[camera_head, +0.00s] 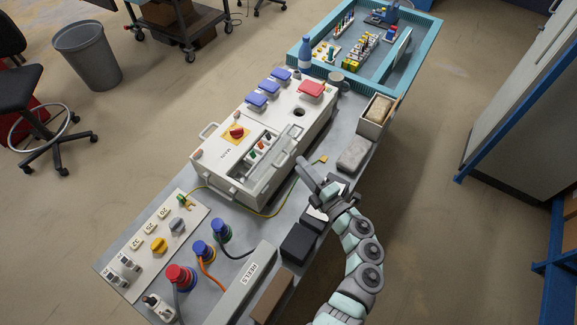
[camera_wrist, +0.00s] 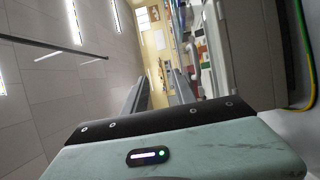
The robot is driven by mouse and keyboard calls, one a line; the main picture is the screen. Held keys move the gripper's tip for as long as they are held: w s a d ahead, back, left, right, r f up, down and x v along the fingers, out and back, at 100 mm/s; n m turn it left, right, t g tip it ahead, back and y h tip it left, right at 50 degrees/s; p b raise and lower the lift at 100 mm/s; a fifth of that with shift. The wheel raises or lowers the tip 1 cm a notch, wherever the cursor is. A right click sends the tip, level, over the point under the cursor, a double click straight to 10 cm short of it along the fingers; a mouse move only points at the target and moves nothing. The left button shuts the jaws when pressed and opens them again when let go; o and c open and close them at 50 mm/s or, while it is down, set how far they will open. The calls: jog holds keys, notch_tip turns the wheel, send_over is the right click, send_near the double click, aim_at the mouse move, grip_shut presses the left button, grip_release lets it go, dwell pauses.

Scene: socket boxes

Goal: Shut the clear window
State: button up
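The clear window belongs to the pale socket box (camera_head: 213,150) in the middle of the bench. In the head view, a recess with small breakers (camera_head: 262,146) shows on the box top. A greyish, see-through-looking panel (camera_head: 237,178) lies along its near left side; how far the window stands open is hard to tell. My gripper (camera_head: 304,166) is just right of the box, apart from the recess, and holds nothing that I can see. In the wrist view, its two fingers (camera_wrist: 160,90) stand apart, with the box side (camera_wrist: 238,45) to their right.
Blue and red socket lids (camera_head: 283,82) and a red rotary switch (camera_head: 237,132) sit on the box. A yellow-green cable (camera_head: 268,215) runs along its near side. A grey block (camera_head: 354,154) and dark boxes (camera_head: 299,243) lie near my arm. Plugs (camera_head: 181,277) stand at front left.

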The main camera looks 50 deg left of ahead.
send_near(275, 160)
jog(key=w+d, duration=0.1)
jog(key=w, duration=0.2)
jog(key=a, duration=0.7)
jog(key=shift+w, duration=0.25)
grip_shut()
dwell(1.0)
